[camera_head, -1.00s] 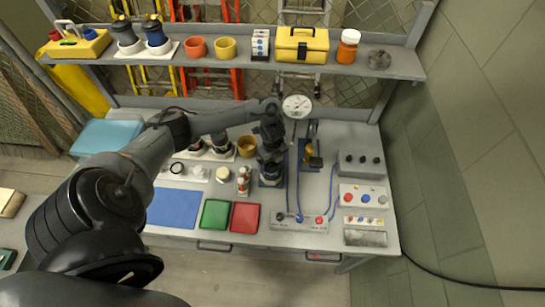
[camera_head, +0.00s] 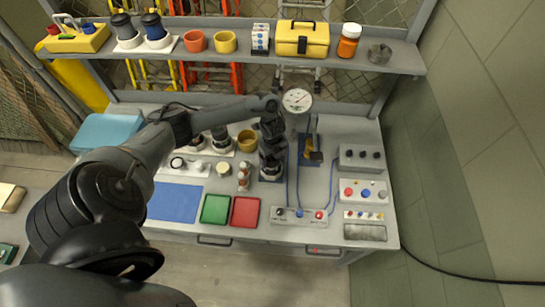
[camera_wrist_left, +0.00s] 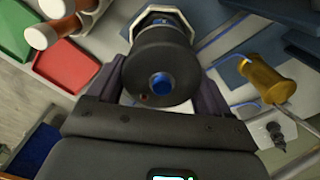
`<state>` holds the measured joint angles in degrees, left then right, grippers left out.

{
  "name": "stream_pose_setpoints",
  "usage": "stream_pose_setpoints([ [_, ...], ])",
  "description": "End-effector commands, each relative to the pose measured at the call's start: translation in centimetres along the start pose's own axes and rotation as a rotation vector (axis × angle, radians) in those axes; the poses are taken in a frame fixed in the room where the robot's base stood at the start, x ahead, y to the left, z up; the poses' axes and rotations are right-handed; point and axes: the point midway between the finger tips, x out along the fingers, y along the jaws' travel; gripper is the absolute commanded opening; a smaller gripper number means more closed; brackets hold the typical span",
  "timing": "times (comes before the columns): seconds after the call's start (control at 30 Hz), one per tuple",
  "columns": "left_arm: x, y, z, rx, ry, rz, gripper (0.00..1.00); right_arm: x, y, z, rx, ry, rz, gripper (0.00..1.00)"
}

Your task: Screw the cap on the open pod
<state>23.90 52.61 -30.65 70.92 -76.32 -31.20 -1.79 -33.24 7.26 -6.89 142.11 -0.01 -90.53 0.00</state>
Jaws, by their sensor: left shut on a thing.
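My left gripper (camera_head: 271,160) reaches down over a pod standing at the middle of the bench. In the left wrist view, its dark fingers lie on both sides of a round black cap (camera_wrist_left: 158,68) with a blue centre, and it is shut on it. A white and blue part of the pod (camera_wrist_left: 165,14) shows beyond the cap. The cap looks in line with the pod, but I cannot tell whether the threads are engaged. In the head view my wrist and gripper hide most of the pod. My right gripper is not in view.
A yellow-handled tool (camera_head: 312,151) lies on a blue pad to the right. A gauge (camera_head: 297,100) stands behind. The shelf (camera_head: 290,64) crosses the back.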

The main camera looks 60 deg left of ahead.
Motion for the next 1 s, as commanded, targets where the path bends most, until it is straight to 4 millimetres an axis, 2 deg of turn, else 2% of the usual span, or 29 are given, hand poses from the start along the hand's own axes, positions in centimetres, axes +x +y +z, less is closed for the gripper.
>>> stream_pose_setpoints([
  [0.33,0.1,0.0,0.0,0.043,-0.001,-0.001,0.53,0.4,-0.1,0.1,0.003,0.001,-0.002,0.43],
  [1.0,0.2,-0.1,0.0,0.498,-0.001,-0.005,0.53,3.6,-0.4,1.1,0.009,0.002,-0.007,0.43],
])
